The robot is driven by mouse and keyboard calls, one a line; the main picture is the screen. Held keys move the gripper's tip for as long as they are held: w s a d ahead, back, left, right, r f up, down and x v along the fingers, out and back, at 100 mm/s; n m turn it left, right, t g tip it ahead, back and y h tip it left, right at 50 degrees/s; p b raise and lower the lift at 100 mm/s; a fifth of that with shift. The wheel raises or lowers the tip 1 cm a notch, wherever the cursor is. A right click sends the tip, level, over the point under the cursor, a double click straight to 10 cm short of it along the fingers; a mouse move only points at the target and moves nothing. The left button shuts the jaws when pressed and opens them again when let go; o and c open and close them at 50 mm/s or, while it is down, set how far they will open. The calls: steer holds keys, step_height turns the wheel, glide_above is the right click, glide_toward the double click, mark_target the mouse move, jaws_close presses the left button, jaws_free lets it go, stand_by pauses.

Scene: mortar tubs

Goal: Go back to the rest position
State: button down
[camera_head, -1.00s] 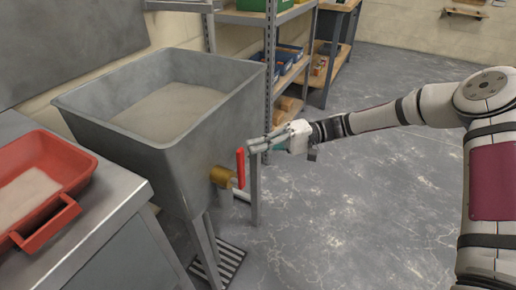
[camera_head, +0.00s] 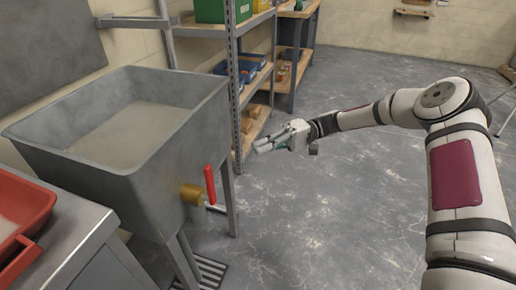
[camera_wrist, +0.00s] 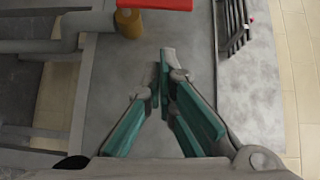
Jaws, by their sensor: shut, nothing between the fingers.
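My gripper (camera_head: 262,146) is shut and empty, held out in the air to the right of the grey tub (camera_head: 110,125). In the wrist view its fingers (camera_wrist: 164,62) meet at the tips with nothing between them. The tub stands on legs and holds pale material. A brass valve (camera_head: 192,194) with a red handle (camera_head: 210,185) sits low on the tub's right side. The gripper is apart from the handle, with a gap between them. The valve (camera_wrist: 130,22) and red handle (camera_wrist: 155,4) also show at the top of the wrist view.
A red tray (camera_head: 22,215) lies on a metal bench (camera_head: 75,232) at the left. Metal shelves (camera_head: 235,75) with bins stand behind the tub. A floor grate (camera_head: 212,270) lies below the valve. The concrete floor (camera_head: 345,215) in the middle and back right is clear.

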stand_by(0.3)
steer(key=s+d+r+m+t+h, duration=0.1)
steer(key=s+d+r+h, duration=0.1)
steer(key=s+r+h, duration=0.35)
steer(key=s+d+r+t+h, duration=0.1)
steer(key=s+d+r+h, duration=0.2)
steer(key=s, duration=0.6)
steer(key=s+d+r+m+t+h, duration=0.1)
steer(key=s+d+r+h, duration=0.1)
steer(key=s+r+h, duration=0.4)
steer(key=s+d+m+t+h, duration=0.15)
steer(key=s+d, duration=0.35)
steer(key=s, duration=0.5)
steer(key=s+d+m+t, duration=0.2)
steer(key=s+d+t, duration=0.15)
steer(key=s, duration=0.55)
step_height(320, 180, up, 24)
steer(key=d+t+p, duration=0.1)
steer(key=t+p, duration=0.2)
steer(key=p, duration=1.9)
steer(key=shift+s+t+p, duration=0.3)
